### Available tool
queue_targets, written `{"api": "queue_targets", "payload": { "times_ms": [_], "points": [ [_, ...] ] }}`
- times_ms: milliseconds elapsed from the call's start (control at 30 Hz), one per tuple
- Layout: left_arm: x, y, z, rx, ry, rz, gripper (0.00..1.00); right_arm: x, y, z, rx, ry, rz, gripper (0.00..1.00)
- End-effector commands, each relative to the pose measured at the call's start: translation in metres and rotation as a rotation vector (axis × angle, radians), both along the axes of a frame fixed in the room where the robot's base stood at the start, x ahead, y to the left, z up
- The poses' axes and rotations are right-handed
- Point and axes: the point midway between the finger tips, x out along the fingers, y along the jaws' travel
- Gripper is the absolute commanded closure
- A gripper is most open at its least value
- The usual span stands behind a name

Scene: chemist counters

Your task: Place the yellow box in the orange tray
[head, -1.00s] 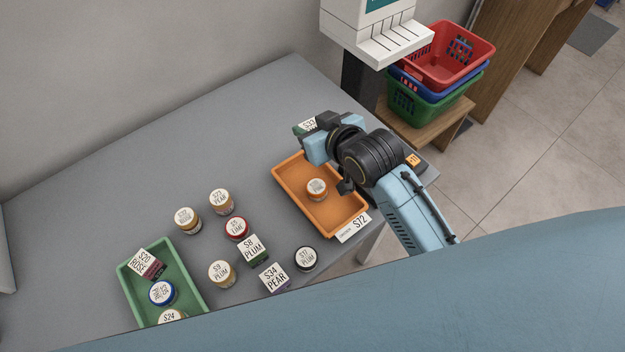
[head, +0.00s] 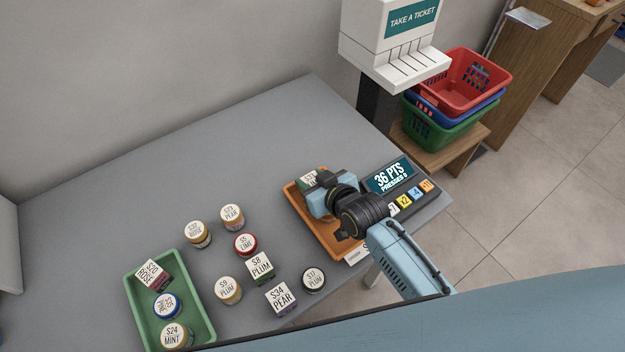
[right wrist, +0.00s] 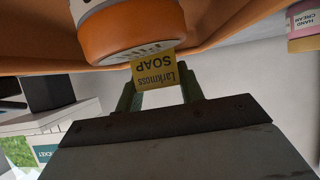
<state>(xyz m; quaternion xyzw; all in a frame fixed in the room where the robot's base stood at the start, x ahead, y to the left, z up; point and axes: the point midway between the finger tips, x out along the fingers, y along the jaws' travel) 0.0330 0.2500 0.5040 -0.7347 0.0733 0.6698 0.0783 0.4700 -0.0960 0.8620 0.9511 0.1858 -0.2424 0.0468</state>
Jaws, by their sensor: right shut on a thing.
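The orange tray (head: 305,218) lies near the right front of the grey counter, partly covered by my right arm. My right gripper (head: 315,184) is over its far part, shut on the yellow box (right wrist: 162,74). Whether the box touches the tray floor cannot be told. My left gripper is not in view.
A points display with coloured buttons (head: 389,176) stands right of the tray. A green tray (head: 203,318) holds items farther left. The counter's back is clear.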

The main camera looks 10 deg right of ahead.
Motion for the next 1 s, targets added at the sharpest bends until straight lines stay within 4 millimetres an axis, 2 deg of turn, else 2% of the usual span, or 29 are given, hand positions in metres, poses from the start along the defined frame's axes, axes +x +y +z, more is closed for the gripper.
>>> {"api": "queue_targets", "payload": {
  "times_ms": [267, 300, 467, 800, 1000],
  "points": [
    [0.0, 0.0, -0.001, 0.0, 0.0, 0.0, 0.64, 0.0, 0.0, -0.002, 0.0, -0.001, 0.0, 0.86],
    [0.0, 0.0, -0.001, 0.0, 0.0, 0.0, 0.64, 0.0, 0.0, -0.003, 0.0, 0.0, 0.0, 0.6],
    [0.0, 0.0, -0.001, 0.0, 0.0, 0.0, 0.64, 0.0, 0.0, -0.002, 0.0, 0.0, 0.0, 0.4],
    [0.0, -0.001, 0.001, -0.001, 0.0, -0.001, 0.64, 0.0, 0.0, 0.003, 0.001, -0.002, 0.0, 0.4],
    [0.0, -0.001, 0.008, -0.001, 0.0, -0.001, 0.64, -0.023, -0.009, 0.015, 0.0, 0.001, 0.0, 0.4]
  ]
}}
